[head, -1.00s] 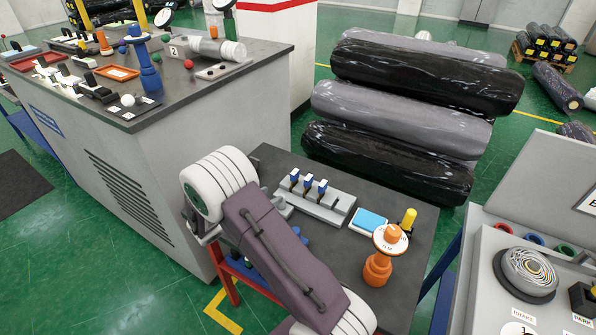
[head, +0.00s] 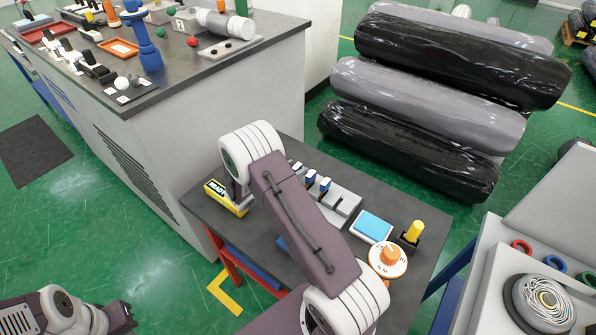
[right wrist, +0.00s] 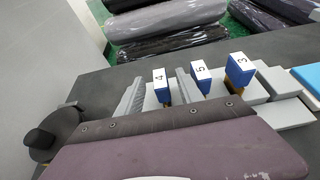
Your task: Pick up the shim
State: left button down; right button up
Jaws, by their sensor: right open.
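Several blue-handled, numbered pieces, which I take to be shims, stand upright in a grey slotted rack (head: 345,204) on the small dark table. In the right wrist view they read 4 (right wrist: 159,86), 5 (right wrist: 200,76) and 3 (right wrist: 240,70), with brassy parts below some handles. My right gripper (right wrist: 161,77) is open. Its two grey ribbed fingers show on either side of piece 4; I cannot tell whether they touch it. In the head view my purple right arm link hides this gripper and the rack's left end. My left gripper (head: 120,318) is at the lower left, far from the rack.
A blue-topped tray (head: 373,226), a yellow-knobbed piece (head: 412,232) and an orange dial stand (head: 388,259) are right of the rack. A yellow READY box (head: 228,198) sits at the table's left corner. Wrapped rolls (head: 420,105) are stacked behind. A grey console is at right.

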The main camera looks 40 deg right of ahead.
jog(key=x, duration=0.4)
jog(key=shift+d+r+p, duration=0.1)
jog(key=shift+d+p, duration=0.2)
jog(key=shift+p, duration=0.1)
jog(key=shift+a, duration=0.15)
grip_shut()
